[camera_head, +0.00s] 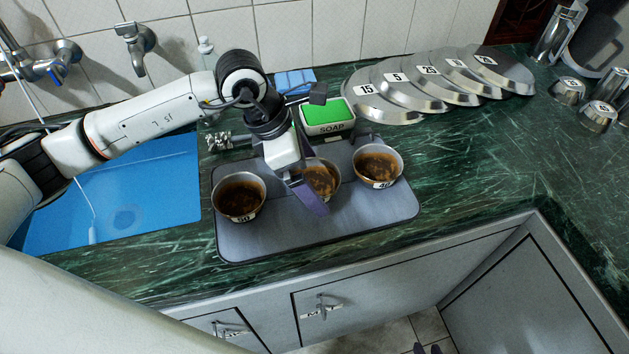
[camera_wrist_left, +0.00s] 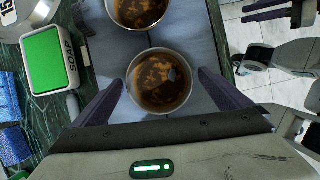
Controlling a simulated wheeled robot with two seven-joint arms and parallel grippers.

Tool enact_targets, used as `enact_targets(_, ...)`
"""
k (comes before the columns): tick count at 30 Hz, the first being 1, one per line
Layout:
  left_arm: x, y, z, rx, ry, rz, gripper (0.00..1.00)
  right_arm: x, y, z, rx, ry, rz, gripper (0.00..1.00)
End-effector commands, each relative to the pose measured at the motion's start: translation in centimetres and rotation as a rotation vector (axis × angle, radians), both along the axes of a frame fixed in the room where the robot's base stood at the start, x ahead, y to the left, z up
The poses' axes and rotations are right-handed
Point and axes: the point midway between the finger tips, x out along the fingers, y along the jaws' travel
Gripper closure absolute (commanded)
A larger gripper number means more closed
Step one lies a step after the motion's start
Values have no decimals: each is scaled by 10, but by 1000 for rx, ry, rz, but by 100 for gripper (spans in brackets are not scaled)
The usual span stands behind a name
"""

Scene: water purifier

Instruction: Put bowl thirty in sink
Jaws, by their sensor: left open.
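Three metal bowls with brown contents stand on a grey tray (camera_head: 290,240). The left bowl (camera_head: 239,197) has a label that looks like 50. The right bowl (camera_head: 378,166) has a label I cannot read surely. The middle bowl (camera_head: 325,180) is partly hidden by my left gripper, and its label is hidden. My left gripper (camera_head: 318,192) is open, its fingers on either side of the middle bowl, which shows between them in the left wrist view (camera_wrist_left: 160,82). I cannot tell if they touch it. The blue sink (camera_head: 150,185) is at the left. My right gripper (camera_wrist_left: 266,11) appears open, away from the bowls.
A soap box (camera_head: 327,117) with a green top stands behind the tray. Several numbered metal plates (camera_head: 400,95) lie at the back right, and metal cups (camera_head: 597,116) at the far right. Faucets (camera_head: 135,45) are above the sink. The counter right of the tray is clear.

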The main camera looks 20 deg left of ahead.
Motion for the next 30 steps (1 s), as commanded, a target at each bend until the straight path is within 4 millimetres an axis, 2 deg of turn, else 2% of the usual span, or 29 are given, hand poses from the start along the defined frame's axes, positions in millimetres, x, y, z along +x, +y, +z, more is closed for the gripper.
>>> enact_targets(4, 3, -6, -12, -2, -1, 0, 3, 0, 0, 2, 0, 0, 0, 79)
enact_targets(11, 4, -6, -14, -1, -2, -1, 3, 0, 0, 2, 0, -1, 0, 79)
enact_targets(18, 4, -6, -13, -1, -2, -1, 42, 1, 0, 2, 0, -1, 0, 79)
enact_targets(26, 4, -6, -11, -2, -4, 0, 43, 1, 0, 2, 0, -3, -1, 79)
enact_targets(30, 5, -6, 4, -2, -7, 0, 43, 2, 0, 0, 0, -3, -1, 79)
